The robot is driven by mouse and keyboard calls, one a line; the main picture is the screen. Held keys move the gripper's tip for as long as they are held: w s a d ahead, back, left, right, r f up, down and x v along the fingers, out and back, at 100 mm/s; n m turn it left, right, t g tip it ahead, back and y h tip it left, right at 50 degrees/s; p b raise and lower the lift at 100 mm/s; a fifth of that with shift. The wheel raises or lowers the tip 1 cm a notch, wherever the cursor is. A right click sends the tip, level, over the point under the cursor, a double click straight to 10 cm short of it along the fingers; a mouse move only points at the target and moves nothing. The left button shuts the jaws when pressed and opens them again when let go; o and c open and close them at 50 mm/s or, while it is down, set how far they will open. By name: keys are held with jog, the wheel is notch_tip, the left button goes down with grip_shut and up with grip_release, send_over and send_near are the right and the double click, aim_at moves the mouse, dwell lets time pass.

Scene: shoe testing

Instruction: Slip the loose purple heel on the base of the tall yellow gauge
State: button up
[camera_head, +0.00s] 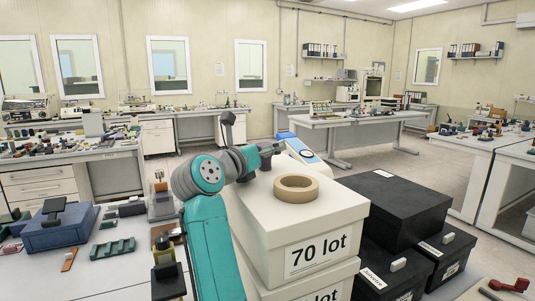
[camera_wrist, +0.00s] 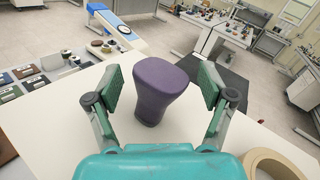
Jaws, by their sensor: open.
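The purple heel (camera_wrist: 159,88) stands upright on the white box lid (camera_wrist: 60,130) in the wrist view. My gripper (camera_wrist: 161,82) is open, with one green-padded finger on each side of the heel and a visible gap on both sides. In the head view my arm reaches over the box's back left corner, and the heel is small and mostly hidden beside the gripper. A yellow piece with a black top (camera_head: 177,284) stands at the lower left behind my arm; it may be the tall yellow gauge, but its base is hidden.
A tan tape roll (camera_head: 296,188) lies on the lid of the "70 lot" box (camera_head: 318,254). Black boxes (camera_head: 385,205) are stacked to its right. A blue block (camera_head: 62,228) and a green rack (camera_head: 112,249) lie on the left bench. A blue-and-white device (camera_head: 303,151) is behind the box.

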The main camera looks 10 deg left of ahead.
aim_at(265, 144)
jog(key=c, duration=1.3)
jog(key=shift+o, duration=0.2)
jog(key=shift+r, duration=0.15)
notch_tip(265, 144, up, 10)
jog(key=shift+f, duration=0.1)
